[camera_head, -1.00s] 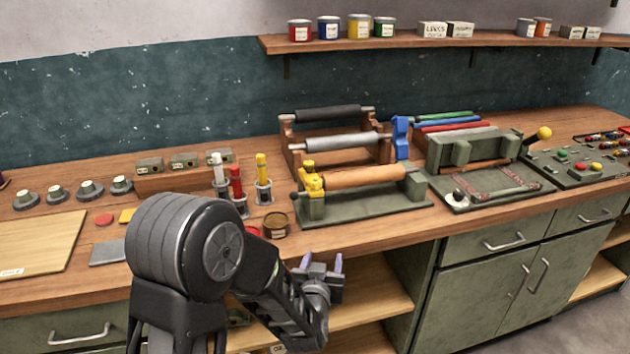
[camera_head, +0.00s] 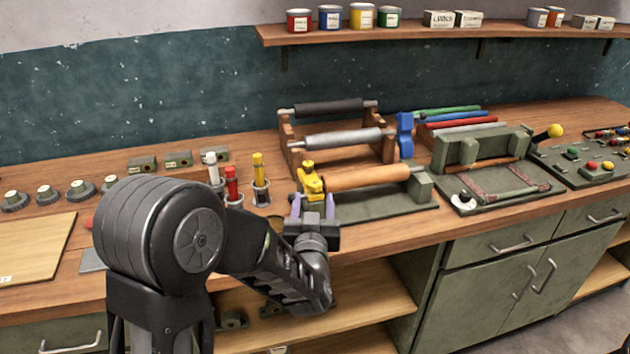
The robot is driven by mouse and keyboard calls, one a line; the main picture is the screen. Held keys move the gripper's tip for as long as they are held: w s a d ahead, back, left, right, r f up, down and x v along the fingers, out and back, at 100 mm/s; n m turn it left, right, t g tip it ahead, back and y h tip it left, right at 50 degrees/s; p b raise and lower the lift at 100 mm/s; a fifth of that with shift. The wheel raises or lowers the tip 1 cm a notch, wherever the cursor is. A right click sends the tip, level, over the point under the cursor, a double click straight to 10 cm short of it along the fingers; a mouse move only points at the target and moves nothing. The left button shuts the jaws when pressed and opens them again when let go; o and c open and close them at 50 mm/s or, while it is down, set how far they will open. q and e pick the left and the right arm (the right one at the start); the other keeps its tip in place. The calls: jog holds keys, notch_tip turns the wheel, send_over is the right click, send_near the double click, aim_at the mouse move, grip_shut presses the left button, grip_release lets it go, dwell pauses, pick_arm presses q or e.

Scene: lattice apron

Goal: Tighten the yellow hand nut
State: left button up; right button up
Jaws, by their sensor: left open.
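The yellow hand nut (camera_head: 312,182) sits at the left end of the orange-brown roller (camera_head: 370,176), on a green stand (camera_head: 390,204) near the bench's front edge. My left gripper (camera_head: 313,206) is open, its two purple fingertips pointing away from me toward the nut. The fingertips show just below and in front of the nut, one to each side of it in the picture. I cannot tell whether they touch it. The gripper body hides the front left of the stand. My right gripper is not in view.
Close left of the nut stand holders with white, red and yellow tools (camera_head: 260,172). Behind is a wooden rack with dark and grey rollers (camera_head: 342,138). A blue part (camera_head: 404,135) stands at its right. A green press (camera_head: 490,165) lies further right.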

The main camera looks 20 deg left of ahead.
aim_at(315, 187)
pick_arm(q)
jog(key=shift+w+a+f, duration=0.1)
jog(key=shift+w+a, duration=0.05)
jog(key=shift+w, duration=0.2)
jog(key=p+x, duration=0.2)
jog(key=x, duration=0.5)
jog(key=shift+w, duration=0.15)
jog(key=shift+c, duration=0.4)
grip_shut()
